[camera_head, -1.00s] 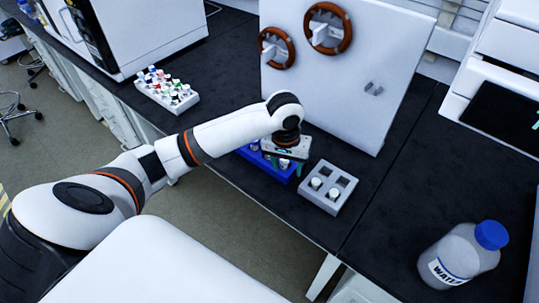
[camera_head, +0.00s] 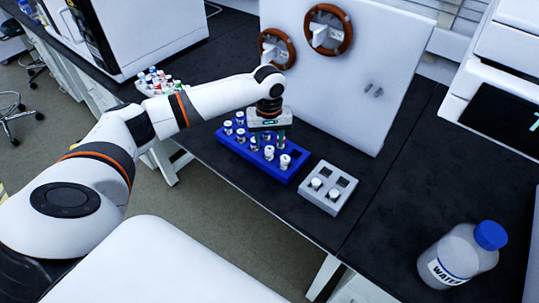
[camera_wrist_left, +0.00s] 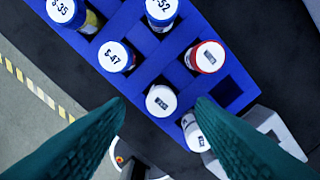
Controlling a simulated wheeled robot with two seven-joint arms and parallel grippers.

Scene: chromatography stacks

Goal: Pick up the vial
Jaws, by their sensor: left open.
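A blue rack (camera_head: 250,162) stands on the black bench and holds several white-capped vials (camera_head: 285,161). Another vial (camera_wrist_left: 195,130) is partly hidden by the right finger. Which vial the task means cannot be told. My right gripper is not in view.
A white panel (camera_head: 345,90) with two brown rings rises close behind. A multicoloured vial rack (camera_head: 150,88) is partly behind my arm. A water bottle (camera_head: 460,256) stands at the right.

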